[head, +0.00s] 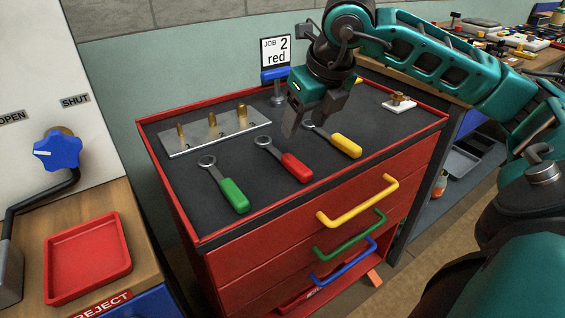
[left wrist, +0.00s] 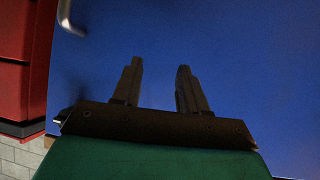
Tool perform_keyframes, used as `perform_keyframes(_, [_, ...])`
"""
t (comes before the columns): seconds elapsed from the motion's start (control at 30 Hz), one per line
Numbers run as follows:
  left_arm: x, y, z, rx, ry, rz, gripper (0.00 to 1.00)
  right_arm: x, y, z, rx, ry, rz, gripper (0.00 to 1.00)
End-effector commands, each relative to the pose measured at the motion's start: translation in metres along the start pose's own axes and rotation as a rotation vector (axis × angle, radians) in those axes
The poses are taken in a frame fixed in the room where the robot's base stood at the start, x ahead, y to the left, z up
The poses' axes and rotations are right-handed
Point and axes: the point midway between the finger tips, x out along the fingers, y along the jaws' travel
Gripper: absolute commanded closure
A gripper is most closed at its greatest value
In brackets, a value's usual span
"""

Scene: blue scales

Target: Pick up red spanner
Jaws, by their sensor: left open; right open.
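The red spanner (head: 296,167) lies on the dark top of the red tool cabinet (head: 213,240), between the green spanner (head: 233,194) and the yellow spanner (head: 345,146). Its grey ring end points up and left, its red handle toward the front. My right gripper (head: 303,127) is open and empty, fingers pointing down, behind the red handle and near the yellow spanner's grey end, which it partly hides. My left gripper shows only in the left wrist view (left wrist: 160,78), open and empty, in front of a plain blue surface (left wrist: 240,70).
A metal plate with brass pegs (head: 215,132) stands at the cabinet's back left. A sign reading "JOB 2 red" (head: 276,52) stands behind. A small white block with a brass fitting (head: 399,103) sits at the right. A red reject tray (head: 88,258) lies at left, below a blue valve knob (head: 57,150).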

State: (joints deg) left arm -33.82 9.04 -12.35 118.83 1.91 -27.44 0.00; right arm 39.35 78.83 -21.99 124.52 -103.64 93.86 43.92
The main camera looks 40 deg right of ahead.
Motion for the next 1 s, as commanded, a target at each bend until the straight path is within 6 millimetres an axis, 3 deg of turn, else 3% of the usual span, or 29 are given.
perform_keyframes(0.03, [0.002,0.001,0.005,-0.002,-0.005,0.001,0.57,0.014,0.001,-0.002,0.0,0.005,0.003,0.42])
perform_keyframes(0.2, [0.004,0.002,0.011,-0.008,-0.01,0.002,0.57,0.041,0.001,-0.001,-0.001,0.004,0.004,0.42])
perform_keyframes(0.43, [0.005,0.003,0.012,-0.015,-0.007,0.001,0.57,0.058,0.002,-0.002,-0.002,0.003,0.004,0.42])
perform_keyframes(0.7, [0.009,0.003,0.017,-0.015,-0.006,0.001,0.57,0.097,0.003,-0.005,-0.001,0.004,0.006,0.42])
perform_keyframes(1.0, [0.01,0.001,0.014,-0.009,0.0,-0.001,0.57,0.103,0.003,-0.004,-0.002,0.0,0.006,0.42])
